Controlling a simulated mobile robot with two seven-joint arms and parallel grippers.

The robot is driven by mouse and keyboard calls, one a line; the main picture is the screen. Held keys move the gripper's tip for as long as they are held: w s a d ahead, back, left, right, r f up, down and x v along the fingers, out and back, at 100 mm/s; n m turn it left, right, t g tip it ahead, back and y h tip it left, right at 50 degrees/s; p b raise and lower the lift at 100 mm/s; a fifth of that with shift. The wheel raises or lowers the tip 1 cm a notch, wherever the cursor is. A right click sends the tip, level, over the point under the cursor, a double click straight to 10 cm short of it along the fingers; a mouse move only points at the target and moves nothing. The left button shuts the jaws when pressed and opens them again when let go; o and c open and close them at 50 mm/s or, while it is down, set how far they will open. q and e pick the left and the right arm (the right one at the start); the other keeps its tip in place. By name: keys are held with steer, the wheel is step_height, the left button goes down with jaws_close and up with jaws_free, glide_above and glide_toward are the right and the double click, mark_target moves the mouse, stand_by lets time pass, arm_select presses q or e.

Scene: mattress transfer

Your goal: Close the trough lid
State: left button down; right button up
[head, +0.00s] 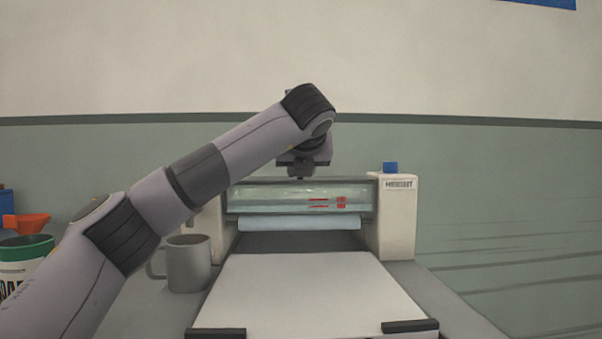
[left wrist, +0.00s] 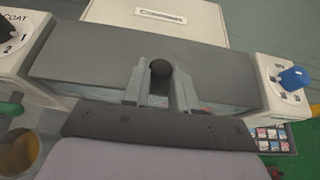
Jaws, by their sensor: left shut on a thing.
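The machine (head: 397,225) stands ahead, with white end housings and a clear front panel (head: 265,199) with red marks. In the left wrist view a dark grey lid (left wrist: 85,68) spans between the housings, with a dark round knob (left wrist: 161,68) near its middle. My left gripper (head: 300,173) is above the top of the machine. In the left wrist view its fingers (left wrist: 160,90) are shut on the knob. Its palm hides part of the lid's near edge, so I cannot tell how the lid seats there. My right gripper is not in view.
A grey mug (head: 188,265) stands left of the machine's white front bed (head: 300,285). A tub with a green rim (head: 26,249) and an orange funnel (head: 25,224) are at far left. The wall is behind.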

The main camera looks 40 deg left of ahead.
arm_select(q)
steer(key=shift+d+f, duration=0.1)
steer(key=shift+f, duration=0.6)
steer(key=c, duration=0.9)
jaws_free()
steer(key=shift+s+r, duration=0.1)
steer(key=v, duration=0.8)
steer(key=shift+w+r, duration=0.3)
